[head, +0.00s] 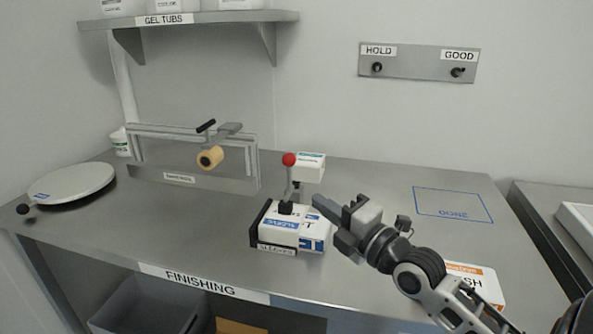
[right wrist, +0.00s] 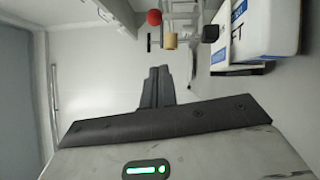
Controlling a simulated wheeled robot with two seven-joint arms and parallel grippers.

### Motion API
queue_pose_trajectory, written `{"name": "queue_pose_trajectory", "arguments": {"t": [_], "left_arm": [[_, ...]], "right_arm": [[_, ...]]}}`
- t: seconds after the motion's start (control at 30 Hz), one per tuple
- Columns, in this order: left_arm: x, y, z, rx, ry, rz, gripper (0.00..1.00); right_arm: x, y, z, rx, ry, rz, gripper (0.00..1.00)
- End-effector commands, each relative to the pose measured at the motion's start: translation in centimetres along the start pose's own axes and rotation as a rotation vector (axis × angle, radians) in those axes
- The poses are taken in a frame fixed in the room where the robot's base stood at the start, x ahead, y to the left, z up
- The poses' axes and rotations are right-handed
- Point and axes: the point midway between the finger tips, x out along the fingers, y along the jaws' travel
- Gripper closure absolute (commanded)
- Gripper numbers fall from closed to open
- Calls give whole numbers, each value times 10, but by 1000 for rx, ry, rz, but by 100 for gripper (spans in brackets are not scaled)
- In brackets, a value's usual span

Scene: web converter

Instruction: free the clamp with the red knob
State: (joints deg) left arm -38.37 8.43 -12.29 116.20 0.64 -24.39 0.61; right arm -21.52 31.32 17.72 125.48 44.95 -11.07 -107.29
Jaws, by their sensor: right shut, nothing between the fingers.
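The clamp's red knob (head: 289,159) tops a grey lever that stands nearly upright at the middle of the bench. Under it, a dark foot (head: 285,207) sits at the top of a white and blue box (head: 312,236) in a holder labelled SLEEVES (head: 277,249). My right gripper (head: 318,203) is shut and empty, just right of the lever and apart from the knob. In the right wrist view its shut fingers (right wrist: 158,84) show, with the red knob (right wrist: 154,17) beyond them and the box (right wrist: 265,30) at upper right. My left gripper is not in view.
A white carton (head: 309,168) stands behind the clamp. A metal frame with a tan roll (head: 210,158) is left of it, and a round white plate (head: 72,184) farther left. Another box (head: 478,280) lies by my right arm. The blue-outlined DONE area (head: 453,204) is clear.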

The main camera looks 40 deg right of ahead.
Motion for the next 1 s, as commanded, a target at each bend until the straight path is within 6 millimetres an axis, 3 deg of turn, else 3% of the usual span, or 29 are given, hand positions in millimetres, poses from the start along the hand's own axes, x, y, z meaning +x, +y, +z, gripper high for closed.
{"name": "queue_pose_trajectory", "arguments": {"t": [0.4,0.63,1.0], "left_arm": [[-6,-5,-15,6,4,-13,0],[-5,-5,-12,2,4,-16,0],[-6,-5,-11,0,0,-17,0]], "right_arm": [[83,4,0,5,0,4,100],[103,1,23,0,1,1,100],[108,0,28,0,1,0,100]]}}
